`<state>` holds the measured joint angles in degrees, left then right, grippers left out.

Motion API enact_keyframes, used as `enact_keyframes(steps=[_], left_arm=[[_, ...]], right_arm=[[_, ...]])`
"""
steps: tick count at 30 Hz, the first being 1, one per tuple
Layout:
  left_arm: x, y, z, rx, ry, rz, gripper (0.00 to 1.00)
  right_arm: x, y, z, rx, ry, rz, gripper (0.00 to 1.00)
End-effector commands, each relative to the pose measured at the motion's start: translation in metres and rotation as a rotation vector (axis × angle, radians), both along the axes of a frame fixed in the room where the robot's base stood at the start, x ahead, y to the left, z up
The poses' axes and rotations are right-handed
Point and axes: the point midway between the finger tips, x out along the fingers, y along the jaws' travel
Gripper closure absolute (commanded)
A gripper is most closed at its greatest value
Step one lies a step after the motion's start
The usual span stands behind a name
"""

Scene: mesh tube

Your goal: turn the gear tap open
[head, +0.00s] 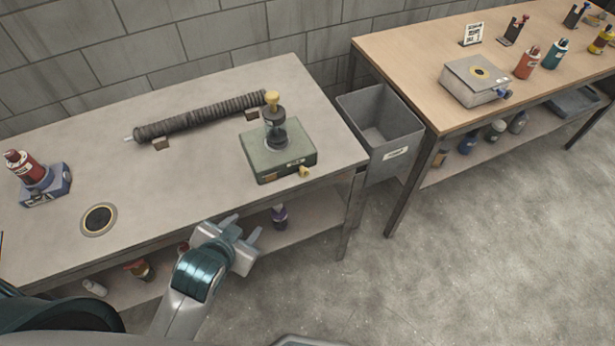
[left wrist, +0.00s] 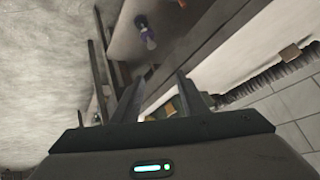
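A green box (head: 278,150) stands near the right end of the grey table. On top is a dark, clear-sided cylinder (head: 279,132) with a yellow knob (head: 272,98). A small yellow tap handle (head: 304,171) sticks out low on its front right. I cannot tell which yellow part is the gear tap. My left gripper (head: 243,228) is open and empty, in front of the table's front edge and below and left of the box, apart from it. In the left wrist view its fingers (left wrist: 158,95) are spread; a yellow-and-green part (left wrist: 173,107) shows partly hidden behind them. My right gripper is not in view.
The grey table (head: 190,200) also bears a ribbed mesh tube (head: 200,115), a red bottle on a blue stand (head: 35,175) and a round black inset (head: 98,219). A purple-capped bottle (head: 280,216) stands on the lower shelf. A grey bin (head: 378,130) separates this table from a wooden one (head: 420,60).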

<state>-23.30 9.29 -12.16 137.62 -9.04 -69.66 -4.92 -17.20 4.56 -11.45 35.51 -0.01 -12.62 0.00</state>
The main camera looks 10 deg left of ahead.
Motion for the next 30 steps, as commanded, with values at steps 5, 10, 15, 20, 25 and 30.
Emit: enact_keyframes(steps=[5,10,15,20,25,30], left_arm=[[-0.074,0.006,-0.074,-0.076,0.287,0.088,0.60],[-0.117,0.006,-0.141,-0.115,0.466,0.141,0.60],[-0.131,0.005,-0.199,-0.122,0.528,0.156,0.60],[-0.140,0.006,-0.263,-0.118,0.558,0.156,0.60],[-0.160,0.008,-0.335,-0.111,0.585,0.153,0.60],[-0.194,0.013,-0.399,-0.104,0.612,0.148,0.60]], right_arm=[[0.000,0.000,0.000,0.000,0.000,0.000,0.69],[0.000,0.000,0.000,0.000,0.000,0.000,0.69],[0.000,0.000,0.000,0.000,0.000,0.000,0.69],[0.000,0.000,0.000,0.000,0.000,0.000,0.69],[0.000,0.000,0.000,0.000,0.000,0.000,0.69],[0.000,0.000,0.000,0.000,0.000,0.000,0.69]])
